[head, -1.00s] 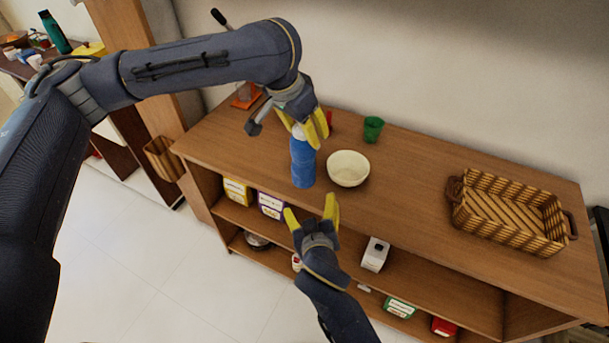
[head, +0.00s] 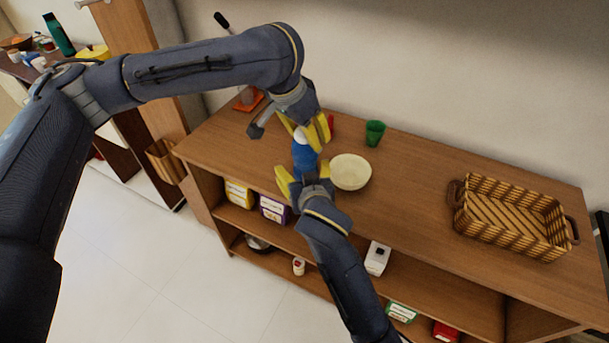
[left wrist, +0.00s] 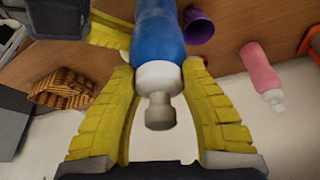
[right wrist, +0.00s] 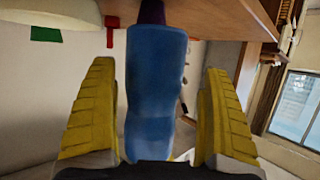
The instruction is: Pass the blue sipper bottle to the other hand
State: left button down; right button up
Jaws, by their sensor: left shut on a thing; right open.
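The blue sipper bottle (head: 304,158) has a white cap and is above the wooden cabinet top, left of the bowl in the head view. My left gripper (head: 308,136) is shut on its white cap end; the left wrist view shows yellow fingers either side of the cap (left wrist: 158,78) and the blue body (left wrist: 158,38) beyond. My right gripper (head: 303,177) is open around the blue body, lower in the head view. In the right wrist view the bottle (right wrist: 152,90) lies between the spread yellow fingers, with visible gaps on both sides. The bottle's lower end is partly hidden in the head view.
A cream bowl (head: 350,172) stands close right of the bottle. A green cup (head: 375,132) and a red object (head: 331,123) are behind. A wicker basket (head: 512,218) is at the right. Cartons stand on the shelf below. The cabinet top between bowl and basket is clear.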

jog(key=shift+w+f, duration=0.1)
jog(key=shift+w, duration=0.1)
jog(key=shift+a, duration=0.1)
jog(key=c, duration=1.5)
pick_arm(q)
jog(key=c, duration=0.7)
grip_release()
pick_arm(e)
jog(key=shift+c, duration=0.6)
pick_arm(q)
jog(key=shift+o, duration=0.2)
